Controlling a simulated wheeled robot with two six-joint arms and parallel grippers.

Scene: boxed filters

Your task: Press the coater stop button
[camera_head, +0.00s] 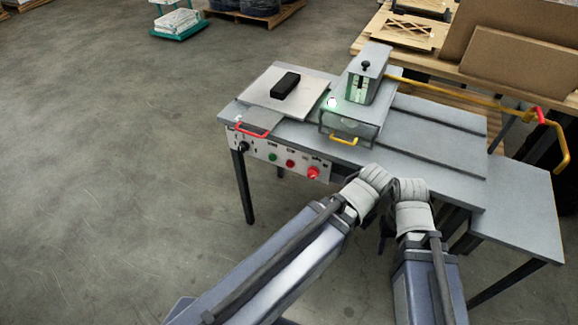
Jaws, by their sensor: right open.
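The coater (420,150) is a grey bench machine with a control panel (258,150) on its front left. The panel carries a green button (272,156), a small red button (290,163) and a larger red knob-like button (313,173) at its right end. The labels are too small to read, so I cannot tell by name which is the stop button. My right gripper (384,232) is open, mostly hidden beside its wrist, to the right of the panel and apart from the buttons. My left arm reaches close to the right one; its gripper is hidden.
A pale board (285,90) with a black block (285,85) lies on the bench top. A grey box unit (368,72) with a lit green lamp stands beside it. Yellow handles (345,141) stick out. Pallets with brown boards (505,65) stand behind. The floor at left is clear.

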